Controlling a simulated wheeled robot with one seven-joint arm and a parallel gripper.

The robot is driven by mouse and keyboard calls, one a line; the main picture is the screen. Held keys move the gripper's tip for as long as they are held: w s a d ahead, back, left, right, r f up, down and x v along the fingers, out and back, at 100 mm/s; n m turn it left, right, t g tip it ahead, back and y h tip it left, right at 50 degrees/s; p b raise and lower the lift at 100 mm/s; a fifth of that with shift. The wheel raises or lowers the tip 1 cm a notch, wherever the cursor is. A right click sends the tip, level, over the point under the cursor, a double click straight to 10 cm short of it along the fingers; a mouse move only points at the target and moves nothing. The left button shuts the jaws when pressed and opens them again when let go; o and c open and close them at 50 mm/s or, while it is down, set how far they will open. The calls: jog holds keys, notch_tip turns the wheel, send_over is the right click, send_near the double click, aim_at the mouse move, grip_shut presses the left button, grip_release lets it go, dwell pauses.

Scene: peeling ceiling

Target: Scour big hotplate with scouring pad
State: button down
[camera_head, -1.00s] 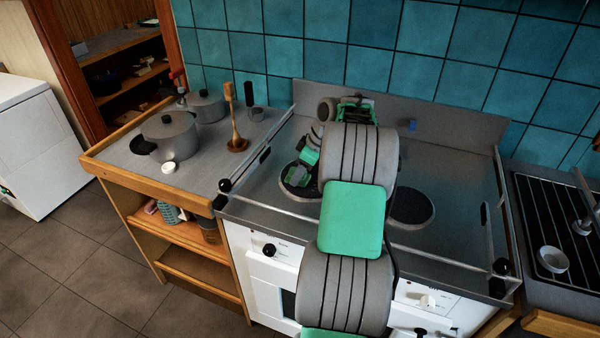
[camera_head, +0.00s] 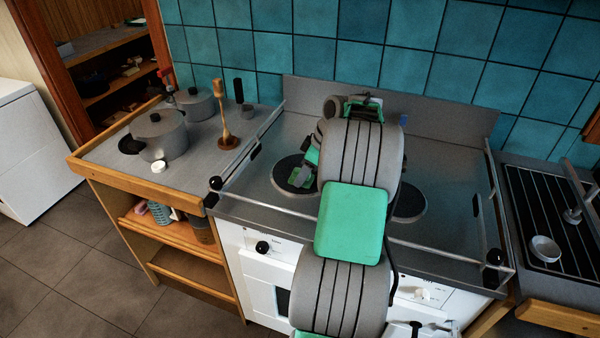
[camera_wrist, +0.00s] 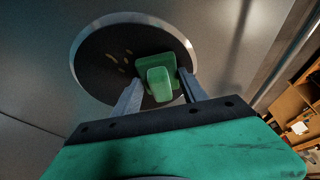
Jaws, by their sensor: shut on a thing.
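The left hotplate (camera_head: 284,177) is a dark round disc with a pale rim on the stove top. In the wrist view this hotplate (camera_wrist: 97,68) carries several small yellowish stains left of the pad. My gripper (camera_wrist: 160,90) is shut on a green scouring pad (camera_wrist: 158,78), a square base with a raised block. The pad lies over the right-front part of the disc; I cannot tell whether it touches. In the head view my gripper (camera_head: 302,178) is low over the hotplate's right side. A second hotplate (camera_head: 411,204) to the right is partly hidden by my arm.
A side counter on the left holds two grey pots (camera_head: 160,136) and a wooden brush (camera_head: 222,110). On the right are a drying rack and a white cup (camera_head: 545,249).

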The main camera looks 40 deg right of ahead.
aim_at(314, 175)
jog(key=shift+s+d, duration=0.8)
jog(key=shift+d, duration=0.25)
jog(key=shift+w+d+r+p, duration=0.15)
jog(key=shift+d+p, duration=0.3)
jog(key=shift+p, duration=0.4)
jog(key=shift+w+d+p, duration=0.2)
jog(key=shift+d+p, duration=0.6)
jog(key=shift+d, duration=0.25)
jog(key=shift+d+f, duration=0.2)
notch_tip(314, 175, up, 6)
jog(key=p, duration=0.5)
jog(key=shift+r, duration=0.2)
jog(key=shift+w+f, duration=0.1)
jog(key=shift+f, duration=0.05)
